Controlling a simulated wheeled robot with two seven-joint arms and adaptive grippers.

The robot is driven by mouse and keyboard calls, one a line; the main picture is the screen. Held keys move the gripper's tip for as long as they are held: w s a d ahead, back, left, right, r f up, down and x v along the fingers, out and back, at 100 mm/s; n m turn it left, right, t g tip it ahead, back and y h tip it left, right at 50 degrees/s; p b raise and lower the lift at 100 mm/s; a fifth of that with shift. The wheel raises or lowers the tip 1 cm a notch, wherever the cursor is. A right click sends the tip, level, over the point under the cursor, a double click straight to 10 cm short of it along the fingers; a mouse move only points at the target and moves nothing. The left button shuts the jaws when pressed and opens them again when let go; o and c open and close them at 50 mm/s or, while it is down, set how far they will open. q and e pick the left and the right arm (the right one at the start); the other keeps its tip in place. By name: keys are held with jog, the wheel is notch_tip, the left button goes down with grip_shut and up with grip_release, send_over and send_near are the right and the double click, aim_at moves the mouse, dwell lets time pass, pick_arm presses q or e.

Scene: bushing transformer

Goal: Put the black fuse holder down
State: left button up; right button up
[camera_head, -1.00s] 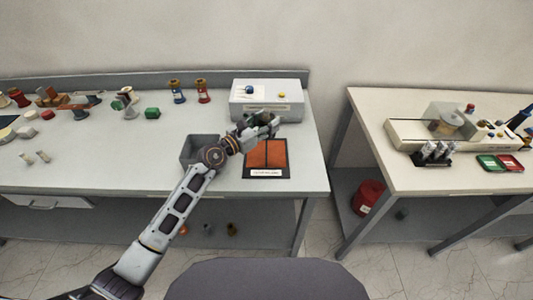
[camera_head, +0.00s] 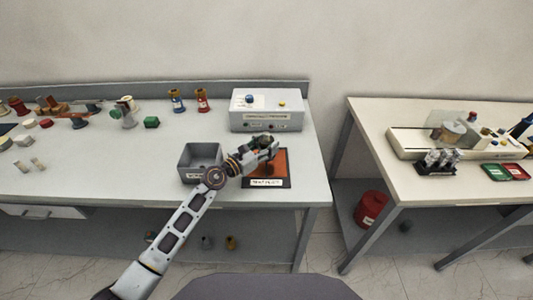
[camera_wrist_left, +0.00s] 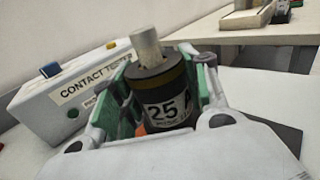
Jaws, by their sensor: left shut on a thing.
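The black fuse holder (camera_wrist_left: 165,95) shows in the left wrist view, with a white label reading 25 and a pale metal pin on top. My left gripper (camera_wrist_left: 160,98) is shut on it, with green-lined fingers on both sides. In the head view my left gripper (camera_head: 264,148) is over the orange pad with a black border (camera_head: 277,166). The holder is mostly hidden there by the gripper. I cannot tell whether the holder touches the pad. My right gripper is not in view.
A white contact tester box (camera_head: 267,109) stands just behind the pad; it also shows in the left wrist view (camera_wrist_left: 75,92). A grey open bin (camera_head: 201,160) stands left of the pad. Several coloured parts lie on the left of the table. A second table (camera_head: 440,195) stands to the right.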

pick_arm(q)
jog(key=shift+f, duration=0.35)
jog(key=shift+f+b, duration=0.6)
jog(key=shift+f, duration=0.55)
jog(key=shift+f+b, duration=0.3)
jog(key=shift+f, duration=0.15)
jog(key=o, duration=1.2)
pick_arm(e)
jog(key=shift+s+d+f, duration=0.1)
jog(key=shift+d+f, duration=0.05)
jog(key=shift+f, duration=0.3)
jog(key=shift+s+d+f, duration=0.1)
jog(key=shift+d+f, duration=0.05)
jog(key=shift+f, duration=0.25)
pick_arm(q)
jog(key=shift+s+a, duration=0.1)
